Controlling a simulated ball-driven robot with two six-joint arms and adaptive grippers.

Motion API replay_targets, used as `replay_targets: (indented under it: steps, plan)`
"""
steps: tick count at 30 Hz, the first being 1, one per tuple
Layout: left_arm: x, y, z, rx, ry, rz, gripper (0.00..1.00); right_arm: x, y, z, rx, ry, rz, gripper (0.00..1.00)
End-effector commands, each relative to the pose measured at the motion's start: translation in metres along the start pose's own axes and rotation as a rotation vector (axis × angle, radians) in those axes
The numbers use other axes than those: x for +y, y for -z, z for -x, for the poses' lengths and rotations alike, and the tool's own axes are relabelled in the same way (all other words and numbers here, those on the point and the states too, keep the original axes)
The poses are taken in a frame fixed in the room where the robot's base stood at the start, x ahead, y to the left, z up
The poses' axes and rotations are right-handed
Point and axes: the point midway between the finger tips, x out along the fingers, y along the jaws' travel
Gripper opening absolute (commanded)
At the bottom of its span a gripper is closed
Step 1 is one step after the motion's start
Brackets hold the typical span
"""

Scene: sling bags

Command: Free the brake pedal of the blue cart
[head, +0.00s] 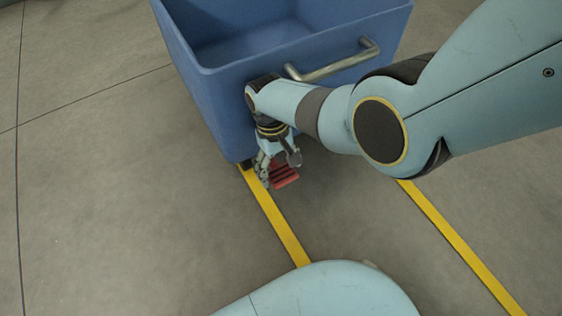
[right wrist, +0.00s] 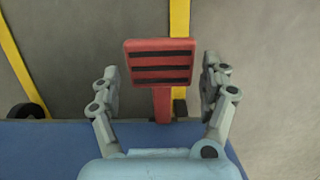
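The blue cart (head: 210,95) stands at the top of the head view, with a metal handle (head: 335,66) on its near side. Its red brake pedal (head: 285,177) sticks out low at the near side, close to the floor. In the right wrist view the pedal (right wrist: 158,62) is a red plate with black ribs on a red stem. My right gripper (head: 278,170) points down at the pedal. In the right wrist view its fingers (right wrist: 160,88) are spread on both sides of the pedal, with gaps, holding nothing. My left gripper is not in view.
Two yellow floor lines (head: 275,220) run under the cart toward me. A dark wheel (right wrist: 30,111) shows at the cart's edge in the right wrist view. The concrete floor (head: 110,200) to the left is clear.

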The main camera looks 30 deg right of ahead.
Motion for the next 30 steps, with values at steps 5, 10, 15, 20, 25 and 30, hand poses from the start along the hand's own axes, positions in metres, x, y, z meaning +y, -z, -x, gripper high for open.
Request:
replay_targets:
  steps: [5,10,15,20,25,30]
  plan:
    - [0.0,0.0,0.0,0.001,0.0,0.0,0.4,-0.001,-0.004,-0.003,-0.008,0.001,0.001,0.9]
    - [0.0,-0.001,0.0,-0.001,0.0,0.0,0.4,-0.001,-0.005,-0.003,-0.011,0.001,0.001,0.9]
    - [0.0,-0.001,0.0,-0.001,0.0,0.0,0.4,-0.001,-0.006,0.005,-0.009,0.002,0.001,0.9]
    - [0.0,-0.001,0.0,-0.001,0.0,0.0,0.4,-0.001,-0.011,0.024,-0.008,0.002,0.0,0.9]
    - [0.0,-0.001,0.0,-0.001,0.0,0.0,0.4,-0.001,-0.016,0.054,-0.006,0.002,0.001,0.9]
    - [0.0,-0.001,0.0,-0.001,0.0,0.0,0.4,-0.001,-0.021,0.08,-0.006,0.001,0.0,0.9]
